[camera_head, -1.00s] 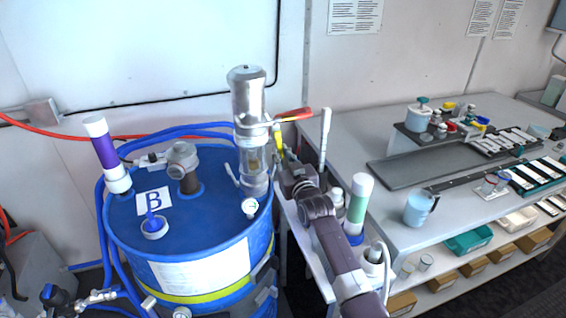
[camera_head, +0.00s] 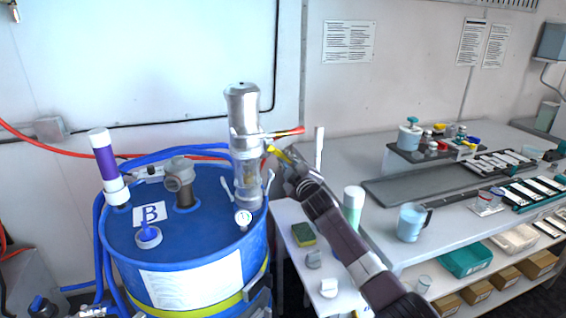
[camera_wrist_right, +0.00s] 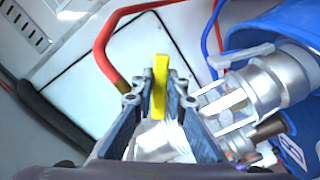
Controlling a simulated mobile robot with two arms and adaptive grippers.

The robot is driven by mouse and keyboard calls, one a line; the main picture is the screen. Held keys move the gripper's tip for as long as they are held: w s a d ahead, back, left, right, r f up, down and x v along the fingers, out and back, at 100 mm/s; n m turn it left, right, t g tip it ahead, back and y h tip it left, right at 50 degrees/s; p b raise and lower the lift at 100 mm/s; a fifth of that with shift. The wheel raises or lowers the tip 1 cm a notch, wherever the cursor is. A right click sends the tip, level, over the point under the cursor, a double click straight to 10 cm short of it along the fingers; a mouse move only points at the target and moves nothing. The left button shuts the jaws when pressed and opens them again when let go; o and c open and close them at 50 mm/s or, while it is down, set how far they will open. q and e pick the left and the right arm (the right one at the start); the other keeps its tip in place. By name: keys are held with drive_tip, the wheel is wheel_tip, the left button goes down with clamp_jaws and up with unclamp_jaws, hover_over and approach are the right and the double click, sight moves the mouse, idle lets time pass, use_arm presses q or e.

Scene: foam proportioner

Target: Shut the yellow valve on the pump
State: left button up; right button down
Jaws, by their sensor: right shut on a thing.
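The pump (camera_head: 245,140) is a silver cylinder standing upright on the blue drum marked B. The yellow valve handle (camera_head: 277,153) sticks out on the pump's right side, just below a red-tipped lever. My right gripper (camera_head: 286,160) reaches in from the lower right and meets the yellow handle. In the right wrist view the yellow valve handle (camera_wrist_right: 159,85) stands between the two fingers of my right gripper (camera_wrist_right: 160,92), which is shut on it. The pump body (camera_wrist_right: 270,85) shows at the right there. My left gripper is not in view.
A red hose (camera_wrist_right: 103,45) passes close to my right gripper. A small side table (camera_head: 290,215) and a grey workbench (camera_head: 345,150) lie to the right.

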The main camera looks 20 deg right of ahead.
drive_tip(key=shift+d+r+n+p, duration=0.15)
drive_tip(key=shift+r+n+p, duration=0.35)
drive_tip(key=shift+n, duration=0.75)
drive_tip(key=shift+d+r+n+p, duration=0.2)
drive_tip(key=shift+r+n+p, duration=0.2)
drive_tip(key=shift+n, duration=0.8)
drive_tip(key=shift+d+r+n+p, duration=0.15)
drive_tip(key=shift+r+n+p, duration=0.35)
drive_tip(key=shift+n, duration=0.75)
drive_tip(key=c, duration=2.2)
unclamp_jaws()
drive_tip(key=shift+s+d+r, duration=0.1)
drive_tip(key=shift+s, duration=2.95)
drive_tip(key=shift+s+d, duration=0.1)
drive_tip(key=shift+s, duration=2.9)
